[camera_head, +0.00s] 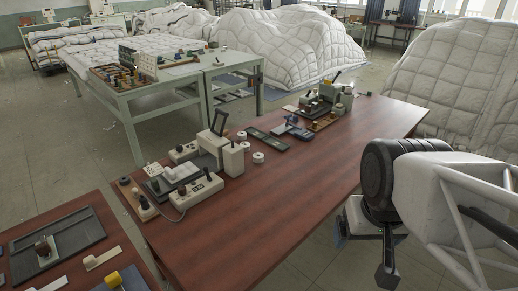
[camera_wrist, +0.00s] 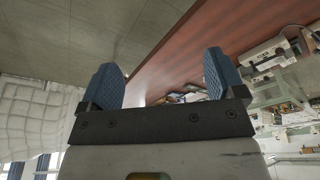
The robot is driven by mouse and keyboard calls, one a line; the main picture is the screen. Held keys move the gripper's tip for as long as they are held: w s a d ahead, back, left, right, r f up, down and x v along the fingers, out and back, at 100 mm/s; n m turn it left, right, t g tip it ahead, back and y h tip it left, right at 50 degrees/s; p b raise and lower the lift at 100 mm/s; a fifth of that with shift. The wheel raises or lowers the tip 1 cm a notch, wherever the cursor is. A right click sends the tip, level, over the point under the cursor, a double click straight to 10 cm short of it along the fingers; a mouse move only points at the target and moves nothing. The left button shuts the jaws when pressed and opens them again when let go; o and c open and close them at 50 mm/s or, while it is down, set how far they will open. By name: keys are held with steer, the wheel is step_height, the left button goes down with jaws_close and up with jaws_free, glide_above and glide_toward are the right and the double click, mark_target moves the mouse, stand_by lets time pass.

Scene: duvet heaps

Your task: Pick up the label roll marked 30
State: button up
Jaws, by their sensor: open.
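Small white rolls sit on the red-brown table (camera_head: 300,200) in the head view. One white roll (camera_head: 258,157) lies right of an upright cream box, and another white roll (camera_head: 242,135) is just behind it. Any number on them is too small to read, so I cannot tell which is marked 30. My gripper (camera_head: 364,245) is at the right, off the table's front right edge and well apart from the rolls. In the wrist view my gripper (camera_wrist: 161,82) shows two blue pads spread apart with nothing between them.
Cream control boxes (camera_head: 193,190) and an upright cream box (camera_head: 233,158) crowd the table's left part. Blue and dark devices (camera_head: 292,128) stand farther back. The table's near right surface is clear. White quilted heaps (camera_head: 285,45) lie on the floor behind.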

steer(key=w+a+r, duration=0.1)
steer(key=w+r, duration=0.2)
steer(key=w, duration=0.7)
steer(key=w+a+r, duration=0.1)
steer(key=w+r, duration=0.1)
steer(key=w, duration=0.8)
steer(key=m+g, duration=0.2)
steer(key=g, duration=0.1)
glide_above(258, 158)
steer(key=w, duration=0.2)
step_height(258, 158, down, 32)
steer(key=shift+a+f, duration=0.1)
steer(key=shift+f, duration=0.05)
steer(key=shift+f, duration=1.35)
